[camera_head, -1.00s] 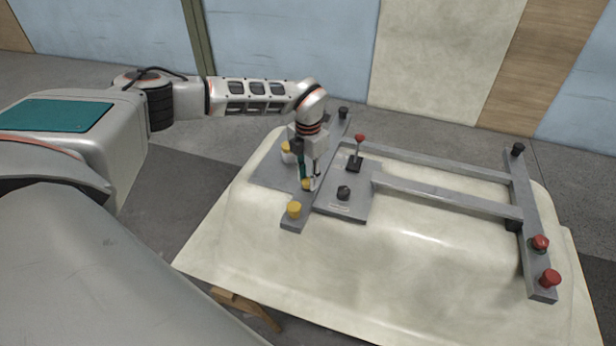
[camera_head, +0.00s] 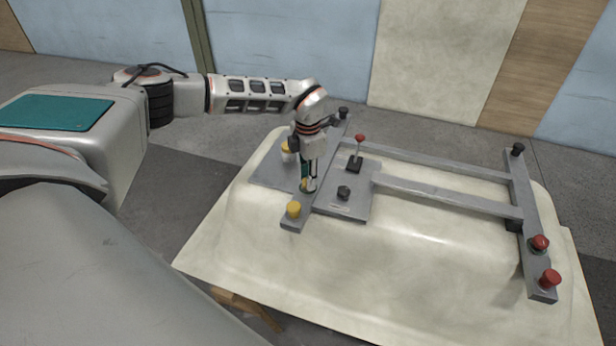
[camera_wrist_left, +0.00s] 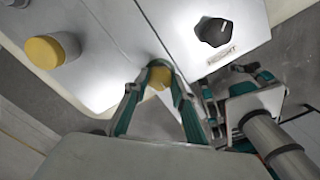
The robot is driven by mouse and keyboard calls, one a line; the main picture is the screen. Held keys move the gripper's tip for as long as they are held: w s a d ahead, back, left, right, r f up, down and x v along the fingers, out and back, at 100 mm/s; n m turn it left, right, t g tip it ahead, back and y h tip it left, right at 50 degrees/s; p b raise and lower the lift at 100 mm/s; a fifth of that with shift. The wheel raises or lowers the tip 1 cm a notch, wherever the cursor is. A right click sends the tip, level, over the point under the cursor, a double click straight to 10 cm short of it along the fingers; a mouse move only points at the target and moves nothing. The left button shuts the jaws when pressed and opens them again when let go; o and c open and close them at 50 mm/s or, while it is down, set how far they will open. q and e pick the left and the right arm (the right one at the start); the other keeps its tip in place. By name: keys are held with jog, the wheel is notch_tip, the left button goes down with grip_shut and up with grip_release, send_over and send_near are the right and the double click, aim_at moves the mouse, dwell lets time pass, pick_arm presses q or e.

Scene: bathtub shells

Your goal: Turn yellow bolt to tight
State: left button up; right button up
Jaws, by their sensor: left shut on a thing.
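A small yellow bolt (camera_wrist_left: 159,77) sits in the grey plate between my left gripper's two fingertips in the left wrist view. My left gripper (camera_wrist_left: 158,84) is shut on it, one finger on each side.
The grey fixture (camera_head: 440,193) lies on a pale tub shell (camera_head: 400,270). Right of the gripper are a black knob (camera_head: 344,192), labelled HEIGHT in the wrist view, and a red-topped lever (camera_head: 359,139). Two red knobs (camera_head: 540,242) (camera_head: 549,278) stand at the far right.

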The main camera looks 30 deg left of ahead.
pick_arm(q)
jog(key=o, duration=1.1)
notch_tip(320, 180, up, 12)
